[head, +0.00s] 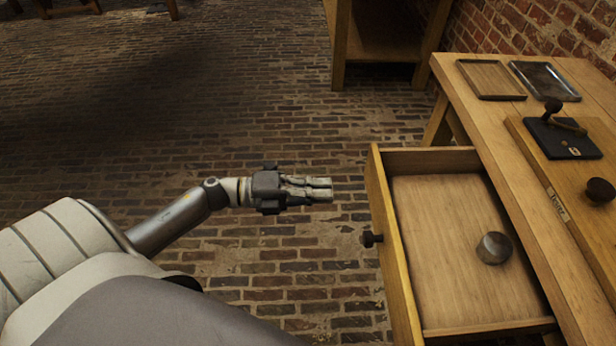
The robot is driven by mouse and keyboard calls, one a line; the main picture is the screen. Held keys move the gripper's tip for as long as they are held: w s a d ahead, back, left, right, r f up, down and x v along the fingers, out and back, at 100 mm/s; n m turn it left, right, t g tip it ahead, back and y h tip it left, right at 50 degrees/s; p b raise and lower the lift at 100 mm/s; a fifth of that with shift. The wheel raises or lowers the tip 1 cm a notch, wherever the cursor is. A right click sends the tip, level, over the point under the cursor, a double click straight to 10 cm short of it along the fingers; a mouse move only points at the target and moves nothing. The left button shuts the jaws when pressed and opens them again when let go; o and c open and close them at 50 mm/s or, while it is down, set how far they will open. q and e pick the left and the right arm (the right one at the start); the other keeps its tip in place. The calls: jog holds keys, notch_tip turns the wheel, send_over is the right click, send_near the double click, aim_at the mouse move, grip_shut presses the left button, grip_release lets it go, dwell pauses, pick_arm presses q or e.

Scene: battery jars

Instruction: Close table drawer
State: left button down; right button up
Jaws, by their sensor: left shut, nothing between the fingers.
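The table drawer (393,262) is wooden and pulled well out of the wooden table (513,178) at the right, toward the left. A dark round knob (370,239) sits on its front. A small round metal object (494,248) lies inside on the drawer's floor. My left gripper (331,189) is shut and empty, left of the drawer front and apart from it, above and left of the knob in the picture. It points right toward the drawer front. My right gripper is not in view.
On the tabletop are a wooden tray (491,80), a dark tray (545,81) and a black plate with a handle (562,139). Another dark knob (600,190) sits on a raised board. A wooden stand (384,47) is at the back. Brick floor left of the drawer is clear.

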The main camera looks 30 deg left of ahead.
aim_at(372, 189)
pick_arm(q)
jog(key=x, duration=0.8)
jog(key=shift+w, duration=0.15)
jog(key=shift+d, duration=0.1)
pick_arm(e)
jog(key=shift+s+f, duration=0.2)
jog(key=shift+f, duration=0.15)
